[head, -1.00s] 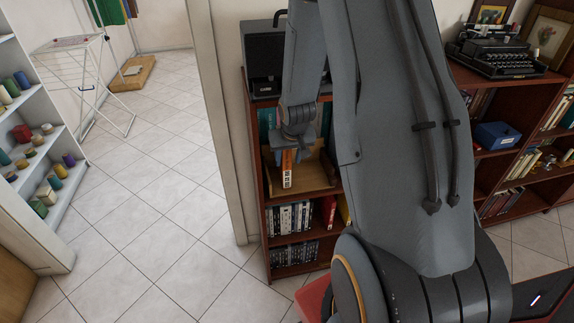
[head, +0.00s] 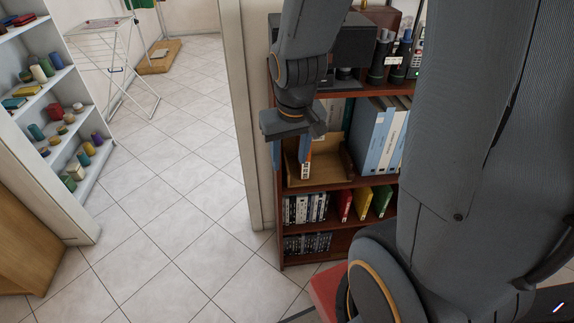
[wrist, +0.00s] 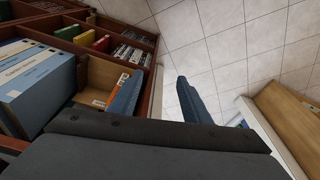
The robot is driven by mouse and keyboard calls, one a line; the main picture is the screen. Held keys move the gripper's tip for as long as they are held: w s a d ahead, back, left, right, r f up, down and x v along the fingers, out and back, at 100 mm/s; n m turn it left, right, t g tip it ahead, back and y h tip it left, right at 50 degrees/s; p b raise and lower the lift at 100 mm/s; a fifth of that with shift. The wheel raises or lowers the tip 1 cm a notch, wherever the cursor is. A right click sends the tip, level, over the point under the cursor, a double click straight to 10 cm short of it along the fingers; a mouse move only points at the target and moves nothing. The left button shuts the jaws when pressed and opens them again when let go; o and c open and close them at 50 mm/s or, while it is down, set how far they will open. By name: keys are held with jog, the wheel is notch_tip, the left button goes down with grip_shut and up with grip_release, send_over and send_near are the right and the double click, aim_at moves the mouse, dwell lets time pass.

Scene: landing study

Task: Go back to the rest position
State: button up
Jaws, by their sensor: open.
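My gripper (head: 291,153) is open and empty in front of the left end of the dark red bookcase (head: 336,185). Its two blue-grey fingers are spread apart in the wrist view (wrist: 160,80), with tiled floor and the shelf edge between them. A slim orange-and-white item (head: 306,168), like a book or box, stands upright in a wooden holder (head: 325,170) on the shelf. It also shows in the wrist view (wrist: 122,80), partly hidden behind the left finger. In the head view my gripper partly covers it.
Blue binders (head: 382,140) stand right of the holder; red, yellow and green books (head: 362,203) are below. A door frame (head: 246,110) is close on the left. Tiled floor (head: 175,190) is free. A white shelf (head: 88,222) with spools and a drying rack (head: 105,35) stand beyond.

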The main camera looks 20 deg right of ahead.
jog(key=shift+n+g, duration=0.3)
jog(key=shift+n, duration=0.1)
jog(key=s+a, duration=0.1)
jog(key=s+a+r, duration=0.1)
jog(key=s, duration=0.2)
jog(key=shift+s+a+r, duration=0.25)
jog(key=shift+s+a, duration=0.05)
jog(key=shift+a, duration=0.1)
jog(key=shift+f+b, duration=0.5)
jog(key=shift+f, duration=0.1)
